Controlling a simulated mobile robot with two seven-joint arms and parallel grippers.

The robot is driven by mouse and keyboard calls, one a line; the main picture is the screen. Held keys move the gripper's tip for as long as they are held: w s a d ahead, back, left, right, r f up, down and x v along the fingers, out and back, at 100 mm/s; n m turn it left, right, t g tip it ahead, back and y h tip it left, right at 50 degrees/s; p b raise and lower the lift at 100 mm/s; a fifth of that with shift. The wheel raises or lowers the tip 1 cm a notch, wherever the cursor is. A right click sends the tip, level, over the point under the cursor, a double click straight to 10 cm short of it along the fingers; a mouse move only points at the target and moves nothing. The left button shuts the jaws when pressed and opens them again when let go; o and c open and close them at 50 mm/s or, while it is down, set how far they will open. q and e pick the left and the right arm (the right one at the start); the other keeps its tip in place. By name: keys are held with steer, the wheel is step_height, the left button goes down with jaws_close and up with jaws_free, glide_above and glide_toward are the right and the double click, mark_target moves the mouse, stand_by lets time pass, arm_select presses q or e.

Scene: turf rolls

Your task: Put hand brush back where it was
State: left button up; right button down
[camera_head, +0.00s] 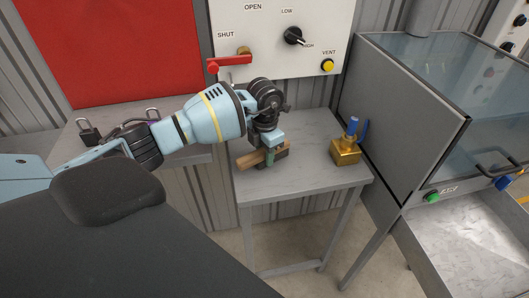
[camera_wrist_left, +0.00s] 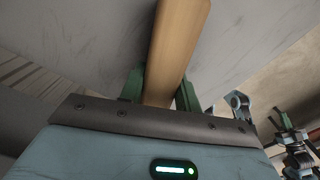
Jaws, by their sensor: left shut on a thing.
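The hand brush shows in the head view as a light wooden handle (camera_head: 250,160) low over the small grey table (camera_head: 310,180). I cannot tell if it touches the table top. My left gripper (camera_head: 269,155) comes down from above and is shut on the brush; its wrist hides part of the brush. In the left wrist view the wooden handle (camera_wrist_left: 178,45) runs between the two green fingers of my left gripper (camera_wrist_left: 160,88), which press it from both sides. The bristles are not clear in either view.
A brass padlock-like block with a blue top (camera_head: 346,145) stands on the table to the right. A grey cabinet with a glass lid (camera_head: 440,75) stands right of the table. A panel (camera_head: 285,70) with a red lever is behind. Padlocks (camera_head: 88,132) lie on a left ledge.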

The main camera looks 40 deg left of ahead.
arm_select(q)
steer(key=shift+f, duration=0.2)
steer(key=o, duration=0.9)
steer(key=shift+o, duration=0.2)
step_height(320, 180, up, 12)
steer(key=shift+r, duration=0.25)
steer(key=shift+f, duration=0.1)
